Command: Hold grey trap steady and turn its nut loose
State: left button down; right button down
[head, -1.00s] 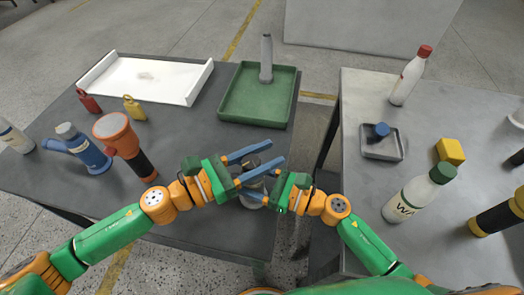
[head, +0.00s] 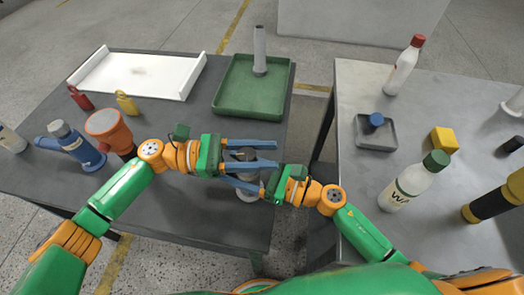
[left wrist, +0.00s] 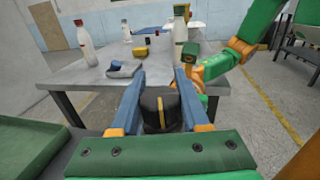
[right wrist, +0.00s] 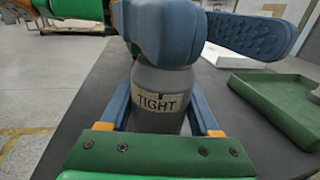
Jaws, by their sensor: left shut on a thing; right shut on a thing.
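The grey trap (head: 247,195) stands upright near the front right edge of the dark table. My right gripper (right wrist: 160,110) is shut on its grey body, which bears a "TIGHT" label (right wrist: 160,103) in the right wrist view. My left gripper (head: 274,155) is shut on the nut at the top, from the left and above my right gripper. In the left wrist view the nut (left wrist: 160,108) is dark with a yellow stripe and sits between the blue fingers. In the right wrist view the left gripper's blue fingers hide the nut.
Across a gap, the right table holds bottles and a yellow block (head: 444,140).

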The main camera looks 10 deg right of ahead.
dwell(0.3)
pick_arm(q)
jog(key=shift+c, duration=1.9)
grip_release()
jog(key=a, duration=0.5)
jog(key=w+a, duration=0.1)
jog(key=a, duration=0.1)
jog(key=shift+a, duration=0.3)
pick_arm(e)
jog(key=shift+c, duration=0.2)
grip_release()
